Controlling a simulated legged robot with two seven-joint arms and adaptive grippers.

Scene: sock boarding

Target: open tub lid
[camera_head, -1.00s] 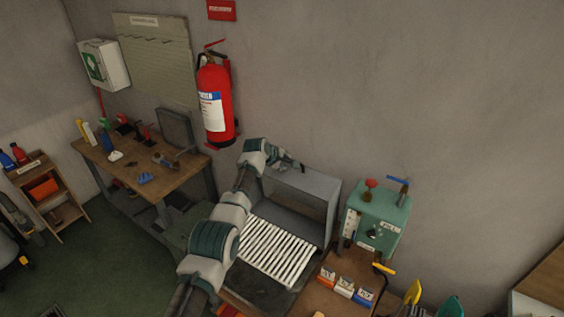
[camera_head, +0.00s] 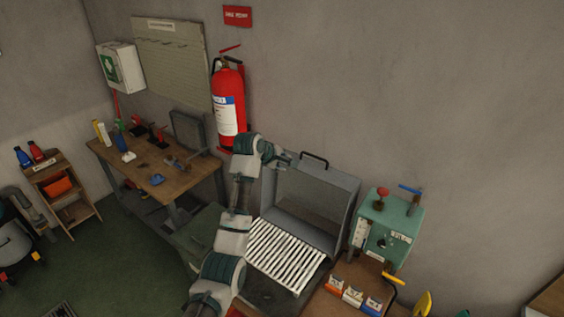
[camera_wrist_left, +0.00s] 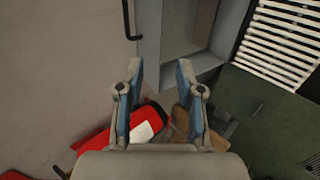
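A grey box-like tub part (camera_head: 342,195) with an open hollow front stands against the wall, behind white slats (camera_head: 285,255). A black bar handle (camera_head: 313,157) sits on its top edge. I cannot tell for sure which part is the lid. My left gripper (camera_head: 284,158) is at the box's upper left corner, left of the handle and apart from it. In the left wrist view, its two fingers (camera_wrist_left: 160,80) are spread with nothing between them. That view also shows the handle (camera_wrist_left: 132,22) to the upper left and the grey box wall (camera_wrist_left: 148,40) ahead. My right gripper is not in view.
A red fire extinguisher (camera_head: 228,105) hangs on the wall close to the left arm. A green machine (camera_head: 388,228) with levers stands right of the box. A wooden workbench (camera_head: 150,180) is at the left. Small labelled bins (camera_head: 353,294) are in front right.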

